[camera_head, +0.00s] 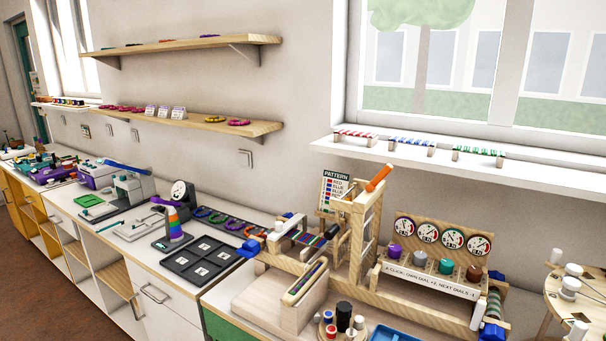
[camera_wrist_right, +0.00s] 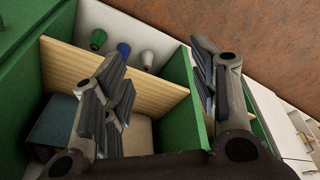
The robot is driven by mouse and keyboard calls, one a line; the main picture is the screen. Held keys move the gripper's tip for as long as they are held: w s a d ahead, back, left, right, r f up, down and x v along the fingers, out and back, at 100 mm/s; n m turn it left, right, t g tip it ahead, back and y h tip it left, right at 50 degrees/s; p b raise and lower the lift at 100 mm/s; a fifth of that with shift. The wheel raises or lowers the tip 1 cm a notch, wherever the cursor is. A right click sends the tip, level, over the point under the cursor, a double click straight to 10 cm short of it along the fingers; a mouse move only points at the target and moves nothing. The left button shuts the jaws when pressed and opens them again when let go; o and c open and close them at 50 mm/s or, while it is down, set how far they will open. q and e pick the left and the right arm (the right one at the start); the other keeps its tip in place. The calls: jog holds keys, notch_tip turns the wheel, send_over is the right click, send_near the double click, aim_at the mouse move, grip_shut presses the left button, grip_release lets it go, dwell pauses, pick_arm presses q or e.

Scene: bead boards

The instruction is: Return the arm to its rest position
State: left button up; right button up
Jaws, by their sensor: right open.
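My right gripper (camera_wrist_right: 158,62) shows in the right wrist view with its two dark grey fingers spread wide apart. Nothing is between the fingers. It is in front of an open green cabinet (camera_wrist_right: 180,82) with a pale wooden board (camera_wrist_right: 125,86) inside. Neither arm nor gripper shows in the head view, so my left gripper is hidden from me.
Beyond the board are green (camera_wrist_right: 98,38), blue (camera_wrist_right: 123,49) and white (camera_wrist_right: 147,57) rounded items. A dark grey-blue block (camera_wrist_right: 52,132) sits lower left. In the head view, the wooden dial stand (camera_head: 430,282) and black tray (camera_head: 200,258) crowd the counter.

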jog(key=s+f, duration=0.3)
jog(key=f, duration=0.5)
jog(key=s+f, duration=0.3)
jog(key=f, duration=0.6)
jog(key=s+d+f+g, duration=0.1)
jog(key=s+d+f, duration=0.2)
jog(key=s+f, duration=0.7)
jog(key=s, duration=0.3)
jog(key=shift+s+d+g, duration=0.2)
jog(key=shift+s+g, duration=0.15)
jog(key=shift+g, duration=0.05)
jog(key=shift+f, duration=0.1)
jog(key=shift+d, duration=0.1)
dwell(3.4)
